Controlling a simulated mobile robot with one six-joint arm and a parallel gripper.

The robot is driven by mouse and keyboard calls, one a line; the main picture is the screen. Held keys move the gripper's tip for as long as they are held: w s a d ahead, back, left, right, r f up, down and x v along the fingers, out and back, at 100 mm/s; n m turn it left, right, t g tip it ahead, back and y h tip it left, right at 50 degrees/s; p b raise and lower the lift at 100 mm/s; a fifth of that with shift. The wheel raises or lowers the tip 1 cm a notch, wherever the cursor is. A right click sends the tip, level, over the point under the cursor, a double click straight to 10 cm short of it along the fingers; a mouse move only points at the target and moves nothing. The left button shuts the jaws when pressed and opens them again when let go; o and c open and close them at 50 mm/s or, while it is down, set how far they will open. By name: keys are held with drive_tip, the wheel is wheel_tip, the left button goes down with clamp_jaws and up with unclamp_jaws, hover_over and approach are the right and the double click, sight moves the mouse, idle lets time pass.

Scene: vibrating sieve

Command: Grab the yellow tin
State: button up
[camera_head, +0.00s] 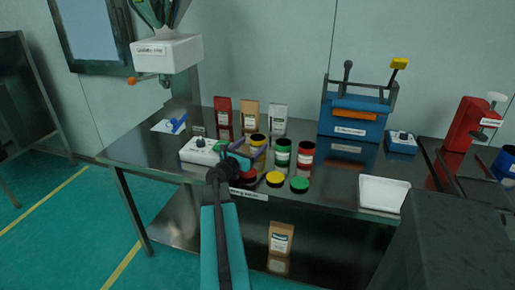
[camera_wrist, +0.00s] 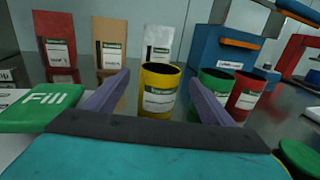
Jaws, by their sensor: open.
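The yellow tin (camera_wrist: 160,92) stands upright and without a lid in the wrist view, with a dark inside and a white and green label. My gripper (camera_wrist: 156,92) is open, with its two purple fingers on either side of the tin in that view. I cannot tell how far the fingertips reach along it. In the head view the yellow tin (camera_head: 258,141) is partly hidden behind my gripper (camera_head: 248,157). It is the leftmost of the row, with the green tin (camera_head: 282,152) and red tin (camera_head: 306,154) to its right.
In the wrist view the green tin (camera_wrist: 212,90) is close to the right finger. A green "Fill" button (camera_wrist: 42,108) is at left. Red, brown and white bags (camera_wrist: 158,43) stand behind. Loose lids (camera_head: 275,179) lie in front of the tins; a white tray (camera_head: 383,194) lies right.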

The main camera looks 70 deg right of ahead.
sight(254, 143)
idle(0.3)
drive_tip(key=shift+s+d+r+p, duration=0.15)
drive_tip(key=shift+d+p, duration=0.15)
drive_tip(key=shift+d, duration=0.6)
drive_tip(key=shift+s+d+p, duration=0.15)
drive_tip(key=shift+d+p, duration=0.15)
drive_tip(key=shift+d, duration=0.55)
drive_tip(key=shift+s+d, duration=0.15)
drive_tip(key=shift+d, duration=0.7)
drive_tip(key=c, duration=1.1)
drive_tip(key=shift+c, duration=0.2)
